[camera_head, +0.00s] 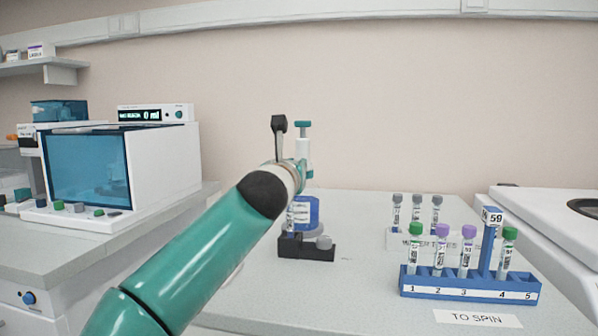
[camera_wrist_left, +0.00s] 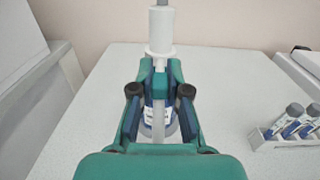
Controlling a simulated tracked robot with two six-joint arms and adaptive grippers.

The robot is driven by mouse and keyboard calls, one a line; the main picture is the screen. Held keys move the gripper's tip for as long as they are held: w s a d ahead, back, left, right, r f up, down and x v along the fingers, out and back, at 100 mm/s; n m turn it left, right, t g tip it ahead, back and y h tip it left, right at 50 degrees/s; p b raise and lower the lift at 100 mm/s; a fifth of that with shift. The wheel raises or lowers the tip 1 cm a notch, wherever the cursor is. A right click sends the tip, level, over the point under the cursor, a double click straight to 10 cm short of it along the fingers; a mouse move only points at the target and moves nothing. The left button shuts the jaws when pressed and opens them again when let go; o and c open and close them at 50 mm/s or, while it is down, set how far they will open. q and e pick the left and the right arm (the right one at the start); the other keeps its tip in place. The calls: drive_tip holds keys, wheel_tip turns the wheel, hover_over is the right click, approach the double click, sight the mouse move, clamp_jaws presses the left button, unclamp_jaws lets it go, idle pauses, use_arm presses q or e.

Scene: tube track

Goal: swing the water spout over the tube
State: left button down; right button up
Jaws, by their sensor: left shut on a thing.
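The water dispenser has a teal knob and white neck (camera_head: 302,148) over a blue bottle (camera_head: 311,212). In the left wrist view its white neck (camera_wrist_left: 160,30) rises beyond my fingers and the labelled bottle shows below them. My left gripper (camera_wrist_left: 160,90) is shut on the water spout (camera_wrist_left: 158,122), a pale strip between the fingers. In the head view my left arm covers most of the gripper and the spout. A labelled tube (camera_head: 290,217) stands upright in a black holder (camera_head: 310,252), left of the bottle and partly hidden by my arm. My right gripper is not in view.
A grey cap (camera_head: 324,242) sits on the holder's right part. A blue rack (camera_head: 470,285) with several capped tubes stands at right, with a white rack (camera_head: 400,240) of grey-capped tubes behind it. A white machine (camera_head: 165,165) stands left. The bench between holder and racks is clear.

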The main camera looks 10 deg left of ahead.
use_arm(q)
drive_tip(key=shift+d+f, duration=0.2)
drive_tip(key=shift+f, duration=0.1)
drive_tip(key=c, duration=1.6)
unclamp_jaws()
drive_tip(key=o, duration=0.5)
drive_tip(key=shift+r, duration=0.15)
drive_tip(key=shift+a, duration=0.1)
drive_tip(key=shift+s+r, duration=0.1)
drive_tip(key=shift+s, duration=0.1)
drive_tip(key=s, duration=1.1)
drive_tip(key=shift+s+d, duration=0.2)
drive_tip(key=shift+s, duration=0.15)
